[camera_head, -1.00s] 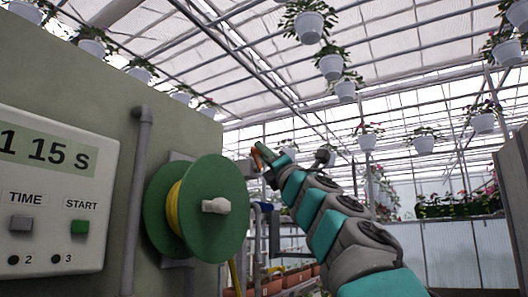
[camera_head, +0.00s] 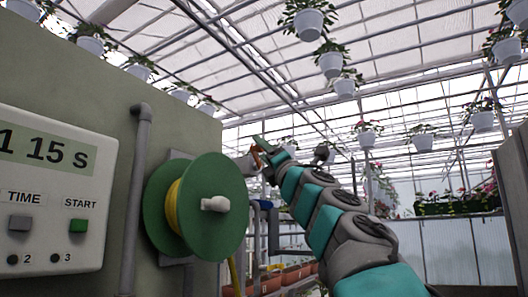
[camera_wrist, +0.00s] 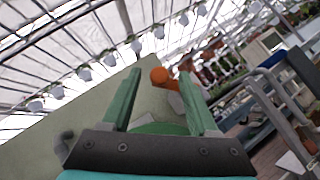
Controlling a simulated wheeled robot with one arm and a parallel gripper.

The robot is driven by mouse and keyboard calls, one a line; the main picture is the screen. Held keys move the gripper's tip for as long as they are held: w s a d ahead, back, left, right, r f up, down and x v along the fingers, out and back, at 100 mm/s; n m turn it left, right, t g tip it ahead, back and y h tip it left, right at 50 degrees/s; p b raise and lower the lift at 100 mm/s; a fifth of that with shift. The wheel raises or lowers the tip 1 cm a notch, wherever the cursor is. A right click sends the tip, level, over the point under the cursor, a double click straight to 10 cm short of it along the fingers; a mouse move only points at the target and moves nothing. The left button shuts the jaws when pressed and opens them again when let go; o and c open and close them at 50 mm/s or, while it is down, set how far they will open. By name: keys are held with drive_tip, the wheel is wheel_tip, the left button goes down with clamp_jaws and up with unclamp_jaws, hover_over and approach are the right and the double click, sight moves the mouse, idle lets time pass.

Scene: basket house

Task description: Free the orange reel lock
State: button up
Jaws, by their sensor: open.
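The green reel (camera_head: 225,180), wound with yellow hose (camera_head: 173,207), stands on the front of the grey-green wall panel, a white knob at its hub. The orange reel lock (camera_head: 256,149) is small and partly hidden by my gripper, beyond the reel's upper right edge. My gripper (camera_wrist: 160,73) is open, one finger on each side of the lock, with visible gaps. Whether it touches the lock cannot be told. The reel's green rim (camera_wrist: 160,128) shows between the finger bases.
A timer box (camera_head: 60,185) with TIME and START buttons is on the panel at left. A grey pipe (camera_head: 135,190) runs down beside the reel. Blue and grey pipework (camera_head: 268,215) is right of the reel. Hanging pots are overhead; there is open air to the right.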

drive_tip(key=b+v, duration=0.4)
drive_tip(key=v, duration=0.4)
drive_tip(key=shift+w, duration=0.1)
idle(0.4)
